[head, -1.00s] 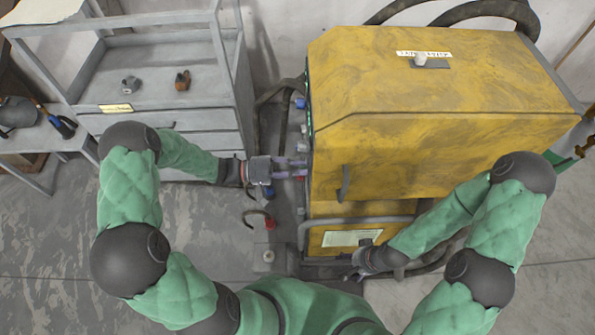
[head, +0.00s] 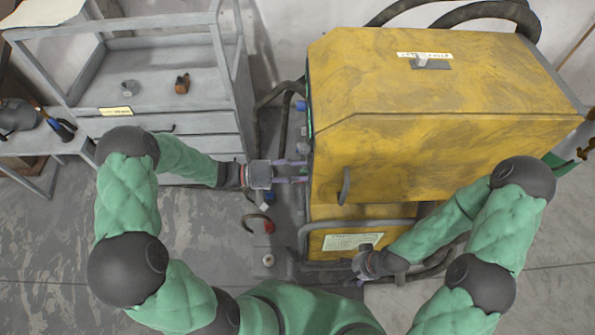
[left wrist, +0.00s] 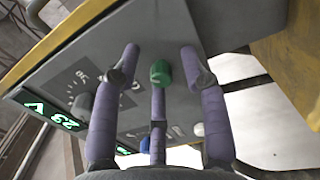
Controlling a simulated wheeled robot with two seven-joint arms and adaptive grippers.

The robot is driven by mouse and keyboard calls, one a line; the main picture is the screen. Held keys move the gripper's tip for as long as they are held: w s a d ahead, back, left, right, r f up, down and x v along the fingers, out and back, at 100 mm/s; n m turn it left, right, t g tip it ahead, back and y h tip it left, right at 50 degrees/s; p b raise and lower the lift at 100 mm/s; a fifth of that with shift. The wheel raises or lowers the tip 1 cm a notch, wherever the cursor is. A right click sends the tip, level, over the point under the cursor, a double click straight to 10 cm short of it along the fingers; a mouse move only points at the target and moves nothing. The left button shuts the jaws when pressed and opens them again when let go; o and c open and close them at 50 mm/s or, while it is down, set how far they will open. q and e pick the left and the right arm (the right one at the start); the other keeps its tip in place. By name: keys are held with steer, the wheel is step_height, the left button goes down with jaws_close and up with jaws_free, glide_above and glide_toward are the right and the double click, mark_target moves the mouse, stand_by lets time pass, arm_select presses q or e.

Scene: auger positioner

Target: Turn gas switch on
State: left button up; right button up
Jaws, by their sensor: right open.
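The yellow machine (head: 420,150) stands right of centre in the head view. Its grey control panel (left wrist: 185,100) fills the left wrist view, with a green knob (left wrist: 160,72), a dark round dial (left wrist: 82,105), a blue knob (left wrist: 145,146) and a pale knob (left wrist: 199,129). No label marks the gas switch legibly. My left gripper (head: 305,171) is at the machine's left side. In the left wrist view its fingers (left wrist: 158,65) are spread, with the green knob between them; contact cannot be told. My right gripper (head: 361,262) is open and empty near the machine's lower front.
A lever switch (head: 422,61) sits on the machine's top. A grey handle bar (head: 350,223) crosses its lower front. A grey shelf cart (head: 170,85) stands at left. Hoses (head: 275,95) run between cart and machine. Lit green digits (left wrist: 60,117) show on the panel.

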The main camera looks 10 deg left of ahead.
arm_select(q)
steer(key=shift+w+a, duration=0.1)
steer(key=v, duration=1.2)
stand_by(0.4)
